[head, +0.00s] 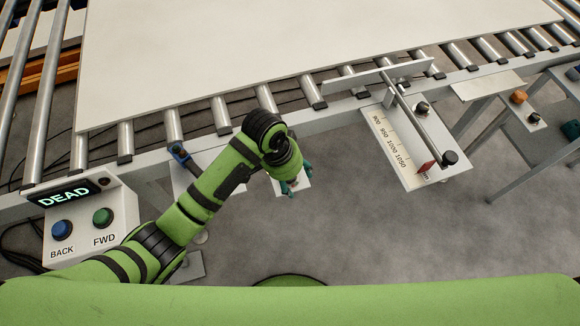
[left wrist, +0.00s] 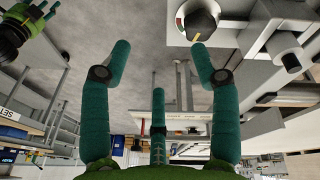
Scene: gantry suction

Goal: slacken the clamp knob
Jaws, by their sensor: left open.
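A stop with a printed scale plate (head: 408,168) is mounted at the conveyor's near side. It bears a black knob (head: 422,109) near the rail and another black knob (head: 450,158) beside a red pointer. I cannot tell which one is the clamp knob. My left gripper (head: 290,187) is open, well left of the scale plate. In the left wrist view, the open green fingers (left wrist: 160,62) have nothing between them. A black dial knob (left wrist: 202,20) with a yellow line shows beyond the right finger there, apart from it. My right gripper is not in view.
A large pale board (head: 260,50) lies on the rollers. A control box (head: 92,222) reading DEAD, with BACK and FWD buttons, stands left. An orange knob (head: 518,97) is at far right. Floor (head: 340,225) shows clear between my left gripper and the scale plate.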

